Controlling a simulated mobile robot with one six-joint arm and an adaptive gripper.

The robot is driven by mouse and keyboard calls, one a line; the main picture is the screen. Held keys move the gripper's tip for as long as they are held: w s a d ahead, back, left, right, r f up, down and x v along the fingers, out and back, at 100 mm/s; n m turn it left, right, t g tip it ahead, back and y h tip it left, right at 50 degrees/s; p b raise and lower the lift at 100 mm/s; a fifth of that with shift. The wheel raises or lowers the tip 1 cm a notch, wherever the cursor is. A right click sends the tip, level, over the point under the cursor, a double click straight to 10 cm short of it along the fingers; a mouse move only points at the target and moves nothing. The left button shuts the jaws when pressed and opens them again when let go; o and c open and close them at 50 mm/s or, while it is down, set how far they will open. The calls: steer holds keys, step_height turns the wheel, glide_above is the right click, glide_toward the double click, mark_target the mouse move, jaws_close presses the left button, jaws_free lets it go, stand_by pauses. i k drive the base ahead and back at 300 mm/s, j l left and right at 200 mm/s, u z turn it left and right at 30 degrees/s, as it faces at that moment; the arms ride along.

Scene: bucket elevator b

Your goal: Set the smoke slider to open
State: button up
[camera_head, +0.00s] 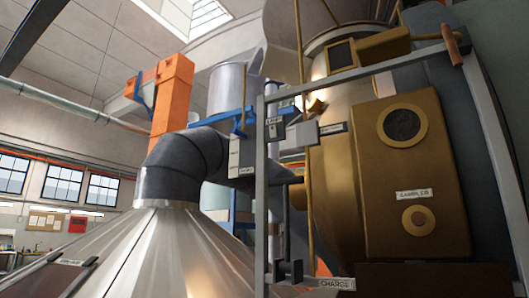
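I cannot pick out the smoke slider for sure. Small pale plates with labels too small to read sit around the grey frame post in the middle: one plate (242,152) by the end of the dark duct, a small tag (275,121) above it to the right, and a grey block (302,135) beside a dark tag (333,128). Whether any of these is the slider, and whether it stands open or closed, I cannot tell. My gripper is not in view.
A shiny metal cone hood (165,255) fills the lower left, topped by a dark bent duct (180,165). A brass-coloured machine (400,225) with a "SAMPLER" label (414,195) stands right. A grey frame post (260,200) and a "CHARGE" label (337,284) are in front.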

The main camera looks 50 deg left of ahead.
mark_target(234, 131)
steer(key=u, duration=0.4)
steer(key=i+u, duration=0.15)
steer(key=u, duration=0.3)
steer(key=i+u, duration=0.1)
steer(key=u, duration=0.7)
steer(key=i+u, duration=0.15)
steer(key=u, duration=0.3)
